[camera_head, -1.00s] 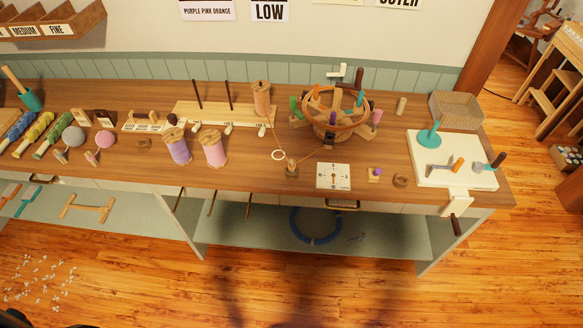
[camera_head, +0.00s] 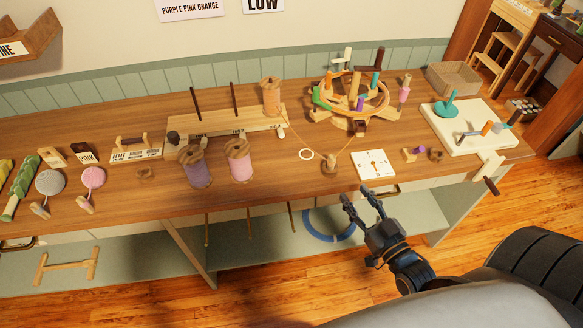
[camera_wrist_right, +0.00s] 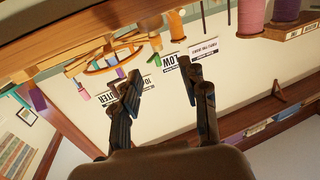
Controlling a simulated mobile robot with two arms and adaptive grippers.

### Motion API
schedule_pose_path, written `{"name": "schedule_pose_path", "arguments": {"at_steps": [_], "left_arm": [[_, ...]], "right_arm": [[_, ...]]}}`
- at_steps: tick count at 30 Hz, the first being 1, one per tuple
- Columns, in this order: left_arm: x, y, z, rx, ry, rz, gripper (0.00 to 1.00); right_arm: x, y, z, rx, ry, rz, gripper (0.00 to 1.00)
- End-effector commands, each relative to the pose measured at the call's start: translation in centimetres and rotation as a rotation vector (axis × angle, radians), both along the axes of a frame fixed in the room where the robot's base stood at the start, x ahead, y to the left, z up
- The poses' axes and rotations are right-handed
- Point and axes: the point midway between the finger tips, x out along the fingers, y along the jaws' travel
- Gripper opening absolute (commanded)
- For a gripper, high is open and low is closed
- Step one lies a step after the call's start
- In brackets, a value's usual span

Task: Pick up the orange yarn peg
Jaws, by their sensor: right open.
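A small orange peg (camera_head: 486,128) stands on the white board (camera_head: 462,145) at the right end of the bench, beside a teal piece and a grey piece. I cannot tell if it is the orange yarn peg. The round wooden wheel (camera_head: 325,104) carries green, purple, teal and pink pegs. An orange spool (camera_head: 271,97) stands left of it. My right gripper (camera_head: 358,196) is open and empty in front of the bench's front edge, apart from every peg. Its open fingers also show in the right wrist view (camera_wrist_right: 160,72), with the wheel beyond. My left gripper is not in view.
A dark-handled crank (camera_head: 491,185) sticks out at the front right. A shelf with a blue ring (camera_head: 330,234) lies below.

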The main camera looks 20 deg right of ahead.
Motion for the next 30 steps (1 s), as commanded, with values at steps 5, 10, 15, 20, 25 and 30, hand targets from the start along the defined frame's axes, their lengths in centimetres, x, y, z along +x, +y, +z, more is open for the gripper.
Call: {"name": "schedule_pose_path", "arguments": {"at_steps": [5,10,15,20,25,30], "left_arm": [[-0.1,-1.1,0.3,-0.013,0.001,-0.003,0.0],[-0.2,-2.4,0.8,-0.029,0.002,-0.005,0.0],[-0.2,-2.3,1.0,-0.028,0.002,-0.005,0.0],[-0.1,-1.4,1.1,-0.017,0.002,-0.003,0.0],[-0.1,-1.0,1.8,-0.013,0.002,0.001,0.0],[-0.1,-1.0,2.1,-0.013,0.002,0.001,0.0]], "right_arm": [[1.9,0.0,1.2,0.003,-0.026,0.002,0.44],[5.4,0.1,1.2,0.003,-0.025,0.002,0.44],[7.9,0.2,1.0,0.002,-0.021,0.002,0.44],[8.9,0.2,0.9,0.001,-0.019,0.002,0.44],[11.1,-0.1,1.0,0.003,-0.021,0.002,0.44],[13.3,-0.1,0.8,0.002,-0.02,0.002,0.44]]}}
